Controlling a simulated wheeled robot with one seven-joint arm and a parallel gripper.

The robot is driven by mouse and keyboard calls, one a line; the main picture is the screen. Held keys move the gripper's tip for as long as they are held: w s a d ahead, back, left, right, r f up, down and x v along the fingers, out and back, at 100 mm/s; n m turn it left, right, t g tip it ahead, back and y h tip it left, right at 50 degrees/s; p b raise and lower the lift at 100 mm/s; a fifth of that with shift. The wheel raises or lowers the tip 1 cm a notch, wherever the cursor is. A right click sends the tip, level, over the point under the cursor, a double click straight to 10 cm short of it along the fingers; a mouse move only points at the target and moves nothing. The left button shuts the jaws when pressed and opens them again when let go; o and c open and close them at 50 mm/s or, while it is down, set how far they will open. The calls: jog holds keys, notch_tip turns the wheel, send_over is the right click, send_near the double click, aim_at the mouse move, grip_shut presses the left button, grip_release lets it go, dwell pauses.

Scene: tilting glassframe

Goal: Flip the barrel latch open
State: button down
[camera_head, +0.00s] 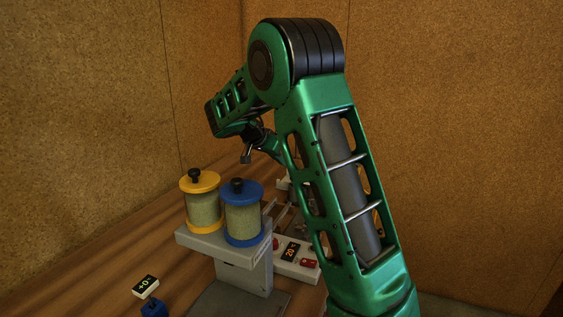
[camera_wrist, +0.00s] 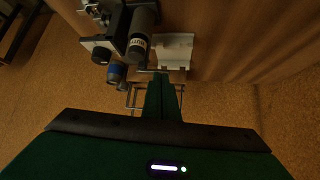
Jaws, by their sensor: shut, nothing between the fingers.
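My gripper (camera_wrist: 161,84) shows in the wrist view with its two green fingers together and nothing between them. Just beyond the fingertips is a dark grey barrel (camera_wrist: 138,47) with a white label, beside a pale grey bracket plate (camera_wrist: 173,50). The fingertips are close to the lower ends of both; I cannot tell if they touch. A short blue-banded cylinder (camera_wrist: 116,73) is left of the fingers. I cannot make out the latch itself. In the head view my own green arm covers most of this area.
In the head view, a yellow-capped jar (camera_head: 203,205) and a blue-capped jar (camera_head: 242,215) stand on a grey stand (camera_head: 218,248). A white panel (camera_head: 300,268) with a red display is behind it. A small black-and-white box (camera_head: 145,286) and a blue block (camera_head: 154,307) lie at front left.

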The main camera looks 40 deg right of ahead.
jog(key=a+r, duration=0.7)
jog(key=a, duration=0.2)
jog(key=shift+s+r, duration=0.2)
jog(key=shift+s, duration=0.15)
jog(key=shift+d, duration=0.1)
jog(key=s+d+f+n+g+y, duration=0.1)
jog(key=s+d+f+n+y, duration=0.15)
jog(key=s, duration=0.75)
jog(key=s+d+f+n+g+y, duration=0.1)
jog(key=s+d+f+y, duration=0.15)
jog(key=s, duration=0.75)
jog(key=s+a+f+n+y, duration=0.1)
jog(key=s+a+f, duration=0.1)
jog(key=s, duration=0.6)
jog(key=s+a+f+n+y, duration=0.1)
jog(key=s+a+f+n, duration=0.1)
jog(key=s, duration=0.6)
jog(key=s+a+f+n+y, duration=0.1)
jog(key=s+a+f, duration=0.3)
jog(key=s, duration=0.4)
jog(key=shift+n+g+y, duration=0.35)
jog(key=shift+g+y, duration=0.05)
